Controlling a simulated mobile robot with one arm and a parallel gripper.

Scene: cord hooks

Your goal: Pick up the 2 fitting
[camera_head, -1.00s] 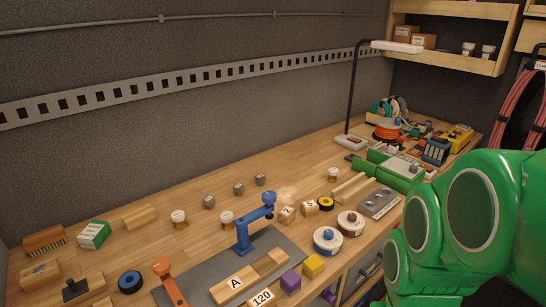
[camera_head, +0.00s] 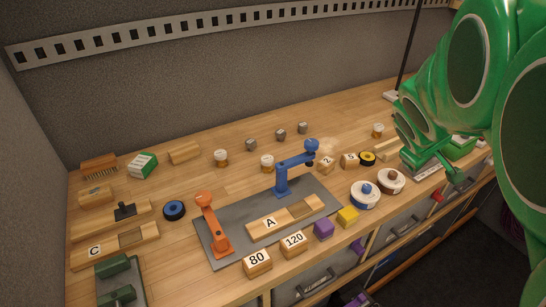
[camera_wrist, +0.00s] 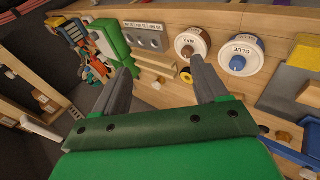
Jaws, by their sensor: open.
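The 2 fitting appears to be a small light wooden block (camera_head: 327,163) marked "2". It stands on the bench just right of the blue clamp (camera_head: 292,170) and left of a similar block marked "5" (camera_head: 349,160). My gripper (camera_wrist: 162,72) is open, with nothing visible between its two grey fingers. In the head view my gripper is partly seen low at the right, over the bench and well to the right of the block. I cannot make out the 2 block in the wrist view.
A black-and-yellow roll (camera_head: 367,158) sits right of the 5 block. Two round tins, blue-knobbed (camera_head: 364,196) and brown-knobbed (camera_head: 391,181), stand in front. Small grey cubes and jars stand behind.

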